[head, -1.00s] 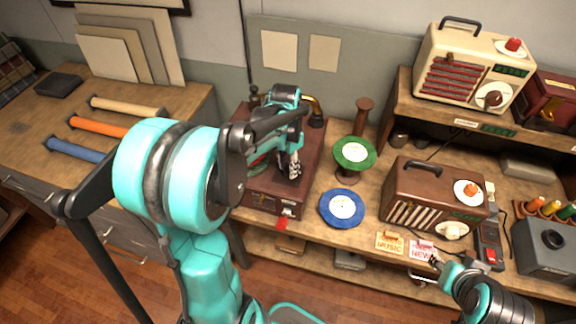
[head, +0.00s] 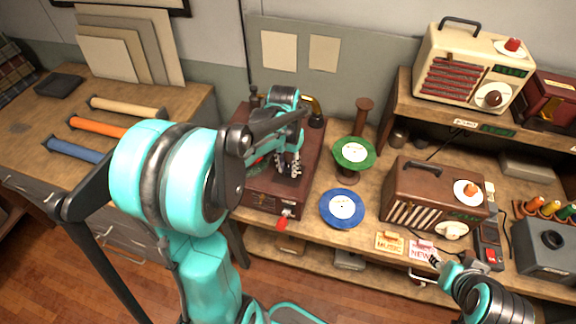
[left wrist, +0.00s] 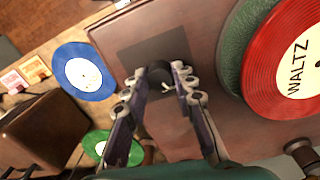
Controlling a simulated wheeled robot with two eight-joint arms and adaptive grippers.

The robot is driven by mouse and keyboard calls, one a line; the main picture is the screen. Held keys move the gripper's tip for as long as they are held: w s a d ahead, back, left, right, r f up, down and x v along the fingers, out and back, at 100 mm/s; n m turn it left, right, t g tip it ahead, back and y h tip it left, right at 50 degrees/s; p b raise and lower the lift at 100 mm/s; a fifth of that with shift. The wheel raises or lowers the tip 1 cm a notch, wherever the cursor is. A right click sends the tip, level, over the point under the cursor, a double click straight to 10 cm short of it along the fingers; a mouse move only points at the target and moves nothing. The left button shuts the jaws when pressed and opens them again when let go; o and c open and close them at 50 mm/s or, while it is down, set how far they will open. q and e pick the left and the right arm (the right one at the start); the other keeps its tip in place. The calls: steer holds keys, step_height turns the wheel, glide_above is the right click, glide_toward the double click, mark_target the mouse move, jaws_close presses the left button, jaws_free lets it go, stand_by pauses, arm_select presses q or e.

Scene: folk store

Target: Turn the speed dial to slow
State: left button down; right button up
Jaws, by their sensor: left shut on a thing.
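The brown record player (head: 262,185) stands on the wooden counter, mostly behind my left arm in the head view. My left gripper (head: 289,172) points down at the right part of its top. In the left wrist view, the dark round speed dial (left wrist: 160,74) sits on a dark plate (left wrist: 150,48), with a small pale mark on it. My left gripper (left wrist: 161,80) has a fingertip on each side of the dial and is shut on it. The dial's setting and any label are too small to read. My right gripper (head: 438,262) is beside the news card, its fingers too small to judge.
A red record labelled WALTZ (left wrist: 290,65) lies on the player. A blue record (head: 342,208) and a green record on a stand (head: 355,153) are to its right. A brown radio (head: 432,195) and music card (head: 389,243) stand further right.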

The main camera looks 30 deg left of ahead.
mark_target(287, 170)
arm_select(q)
steer(key=n, duration=0.7)
steer(key=shift+d, duration=0.1)
stand_by(0.5)
steer(key=c, duration=1.2)
jaws_free()
steer(key=r, duration=1.2)
steer(key=shift+s+a, duration=0.2)
